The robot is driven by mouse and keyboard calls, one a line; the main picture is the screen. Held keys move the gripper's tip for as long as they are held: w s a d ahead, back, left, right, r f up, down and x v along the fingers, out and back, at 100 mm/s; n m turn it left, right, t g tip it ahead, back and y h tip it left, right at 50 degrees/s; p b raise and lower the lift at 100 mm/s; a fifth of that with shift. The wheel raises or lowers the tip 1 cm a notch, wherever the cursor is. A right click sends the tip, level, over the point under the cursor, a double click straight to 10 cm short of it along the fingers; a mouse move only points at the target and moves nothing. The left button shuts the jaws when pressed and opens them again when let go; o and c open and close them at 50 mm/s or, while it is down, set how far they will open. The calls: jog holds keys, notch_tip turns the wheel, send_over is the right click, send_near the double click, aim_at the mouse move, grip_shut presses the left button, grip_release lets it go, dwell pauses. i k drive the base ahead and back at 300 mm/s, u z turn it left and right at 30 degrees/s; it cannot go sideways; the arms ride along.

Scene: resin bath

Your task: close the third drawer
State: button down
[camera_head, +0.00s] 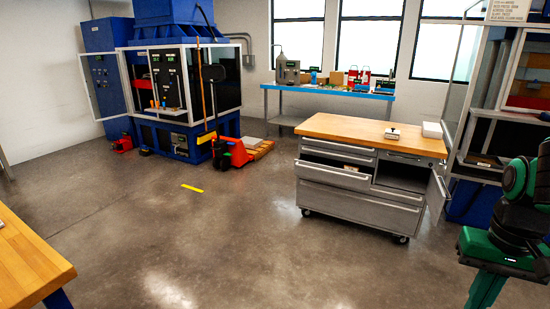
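The drawer cabinet (360,208) is a grey metal unit on casters with a wooden top (370,132), right of the middle of the view. Its left column has several stacked drawers with long handles. The third drawer down (334,175) is pulled out, and its front stands forward of the fronts around it. Above it is a dark gap where part of the inside shows. The wide bottom drawer looks shut. I cannot see my gripper in this view.
A cabinet door (437,195) stands open at the right, beside a dark open compartment (402,177). A green-and-black shape (510,240) fills the lower right; I cannot tell what it is. A wooden table (28,262) is at lower left. Floor before the cabinet is clear.

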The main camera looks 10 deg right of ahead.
aim_at(338, 163)
jog(key=z, duration=0.05)
jog(key=i, duration=3.1)
jog(key=z, duration=1.55)
